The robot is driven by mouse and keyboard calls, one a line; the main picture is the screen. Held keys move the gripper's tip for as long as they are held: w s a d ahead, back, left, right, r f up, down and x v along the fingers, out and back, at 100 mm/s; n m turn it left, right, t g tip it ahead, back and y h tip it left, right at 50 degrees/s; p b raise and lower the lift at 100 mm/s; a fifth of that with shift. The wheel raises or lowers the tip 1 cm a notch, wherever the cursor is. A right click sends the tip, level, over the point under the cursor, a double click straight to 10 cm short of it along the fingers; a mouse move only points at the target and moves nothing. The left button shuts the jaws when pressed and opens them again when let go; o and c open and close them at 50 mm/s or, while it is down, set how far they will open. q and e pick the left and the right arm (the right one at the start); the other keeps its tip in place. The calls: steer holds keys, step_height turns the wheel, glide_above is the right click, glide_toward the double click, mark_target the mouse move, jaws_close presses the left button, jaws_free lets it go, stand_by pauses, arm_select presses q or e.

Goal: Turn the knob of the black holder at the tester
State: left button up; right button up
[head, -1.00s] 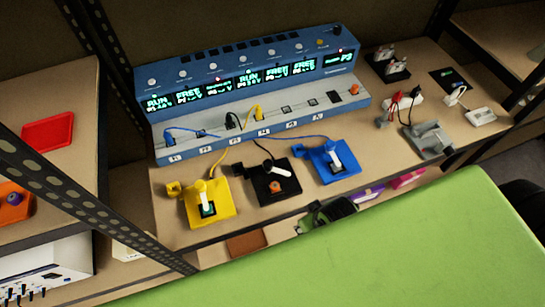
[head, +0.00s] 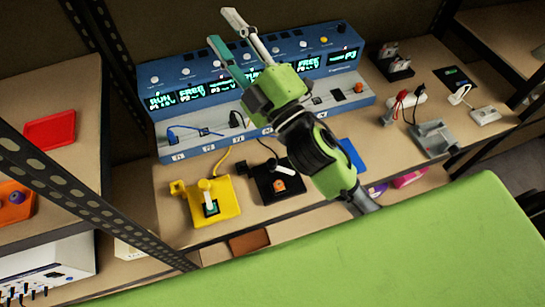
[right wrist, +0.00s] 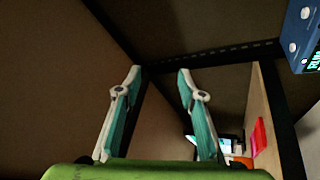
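The black holder (head: 266,190) sits on the shelf in front of the tester (head: 190,138), between the yellow holder (head: 228,196) and the blue holder (head: 352,156). A white lever-like knob (head: 286,166) and an orange part show on it. My right gripper (head: 222,30) is raised over the tester, pointing up and to the left, well away from the black holder. Its two fingers are apart with nothing between them, as the right wrist view (right wrist: 158,85) also shows. My right arm hides part of the tester and most of the blue holder. My left gripper is not in view.
A grey device (head: 432,138) and a white device (head: 485,115) stand on the right of the shelf. A red tray (head: 50,131) lies on the left shelf. A perforated metal post (head: 85,200) crosses the left side.

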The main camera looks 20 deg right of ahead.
steer(key=s+a+r+n+g+y, duration=0.45)
steer(key=a+n+g+y, duration=0.2)
steer(key=n, duration=0.35)
steer(key=s+a+r+n+g+y, duration=0.3)
steer(key=s+a+n+g+y, duration=0.2)
steer(key=a+n+y, duration=0.4)
steer(key=s+a+f+n+g+h, duration=0.25)
steer(key=s+f+n+g, duration=0.3)
steer(key=n+g, duration=0.45)
steer(key=n+h, duration=1)
steer(key=h, duration=1.1)
glide_toward(273, 161)
steer(key=shift+t, duration=0.35)
steer(key=f+p, duration=0.1)
steer(key=f, duration=0.2)
steer(key=f+p, duration=0.1)
steer(key=f, duration=0.2)
steer(key=f+p, duration=0.1)
steer(key=f, duration=0.2)
steer(key=shift+s+d, duration=0.1)
steer(key=shift+s, duration=0.2)
